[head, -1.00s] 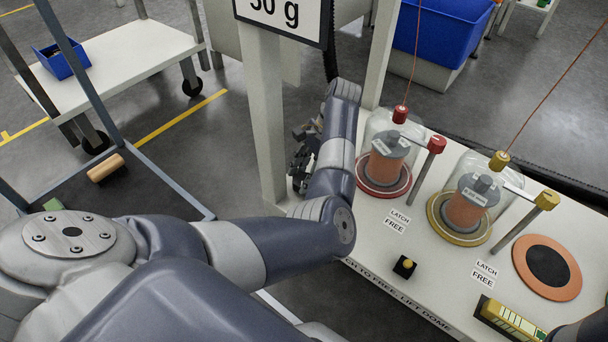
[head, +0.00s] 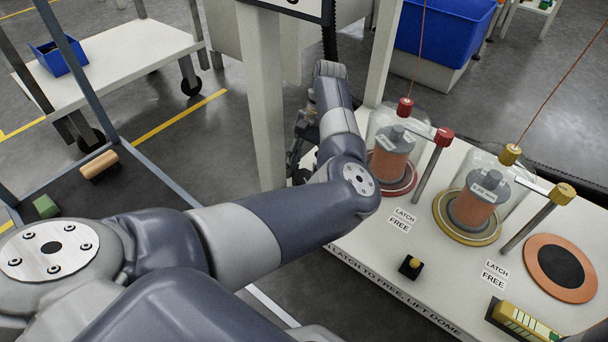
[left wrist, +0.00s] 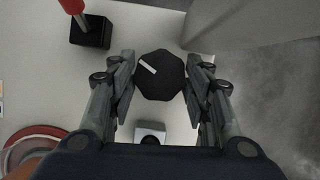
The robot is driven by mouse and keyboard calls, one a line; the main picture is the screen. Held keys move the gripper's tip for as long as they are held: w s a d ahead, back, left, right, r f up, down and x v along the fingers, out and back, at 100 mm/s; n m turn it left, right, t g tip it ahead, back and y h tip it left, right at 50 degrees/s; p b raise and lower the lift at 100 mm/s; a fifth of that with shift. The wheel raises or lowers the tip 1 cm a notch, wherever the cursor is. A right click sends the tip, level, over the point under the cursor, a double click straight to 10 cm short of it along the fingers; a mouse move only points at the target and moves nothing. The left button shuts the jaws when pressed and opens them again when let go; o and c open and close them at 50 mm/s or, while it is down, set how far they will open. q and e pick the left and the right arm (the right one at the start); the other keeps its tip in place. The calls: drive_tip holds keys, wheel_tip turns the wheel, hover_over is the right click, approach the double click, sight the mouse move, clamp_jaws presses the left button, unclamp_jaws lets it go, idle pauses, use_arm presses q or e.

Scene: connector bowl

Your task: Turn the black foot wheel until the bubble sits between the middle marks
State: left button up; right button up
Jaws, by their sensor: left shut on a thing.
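The black foot wheel (left wrist: 159,75) is a faceted knob with a white mark on its top, seen from above in the left wrist view. My left gripper (left wrist: 160,80) is shut on it, one finger at each side. In the head view my left gripper (head: 306,132) is beside the white post, partly hidden by my own arm, and the wheel is hidden. A yellow level-like block with green sections (head: 522,322) lies at the lower right of the head view; its bubble and marks are too small to read. My right gripper is not in view.
The white bench (head: 375,272) carries two glass domes (head: 390,150) (head: 485,195), posts with red and gold knobs, and an orange-black disc (head: 555,266). A small black box with a yellow button (head: 411,266) is near the front edge. A white post (head: 262,110) stands beside my gripper.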

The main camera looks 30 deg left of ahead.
use_arm(q)
drive_tip(key=shift+w+n+h, duration=0.1)
drive_tip(key=shift+n+h, duration=0.2)
drive_tip(key=shift+n, duration=0.5)
drive_tip(key=shift+b, duration=0.3)
drive_tip(key=o, duration=1.1)
drive_tip(key=shift+c, duration=0.2)
